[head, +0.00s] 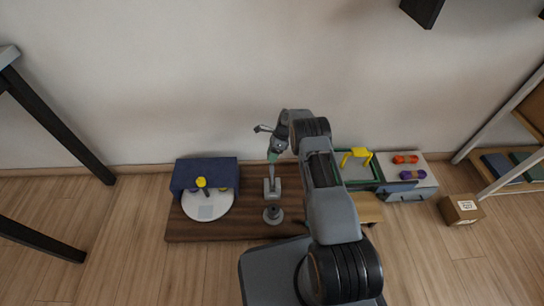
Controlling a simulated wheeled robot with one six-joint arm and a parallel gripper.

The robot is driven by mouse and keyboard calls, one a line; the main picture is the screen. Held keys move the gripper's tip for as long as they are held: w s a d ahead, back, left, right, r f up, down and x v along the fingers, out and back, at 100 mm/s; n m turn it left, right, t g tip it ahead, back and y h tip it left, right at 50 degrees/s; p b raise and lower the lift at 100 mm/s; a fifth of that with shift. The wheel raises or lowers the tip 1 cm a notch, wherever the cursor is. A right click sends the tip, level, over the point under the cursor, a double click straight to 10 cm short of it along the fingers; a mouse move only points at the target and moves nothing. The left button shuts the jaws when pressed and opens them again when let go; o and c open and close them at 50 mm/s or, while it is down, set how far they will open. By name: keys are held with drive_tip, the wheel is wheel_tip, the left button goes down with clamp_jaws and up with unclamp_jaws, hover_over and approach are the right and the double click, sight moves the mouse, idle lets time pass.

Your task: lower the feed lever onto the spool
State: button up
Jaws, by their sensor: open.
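A grey upright stand (272,188) on a flat base rises from the brown wooden board, left of my arm; it appears to carry the feed lever, whose upper part is hard to separate from my gripper. A small dark round piece (273,215), likely the spool, sits just in front of the stand. My gripper (272,159) is small and dark with a greenish part, above or at the top of the stand. It is open. I cannot tell whether it touches the lever. My arm hides part of the board to the right.
To the right are a green-rimmed tray (378,168) with a yellow handle, a grey box (425,177) with orange and purple cord bundles, and a cardboard box (454,212).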

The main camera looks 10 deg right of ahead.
drive_tip(key=shift+s+a+f, duration=0.1)
drive_tip(key=shift+a+f, duration=0.05)
drive_tip(key=shift+f, duration=0.05)
clamp_jaws()
idle(0.5)
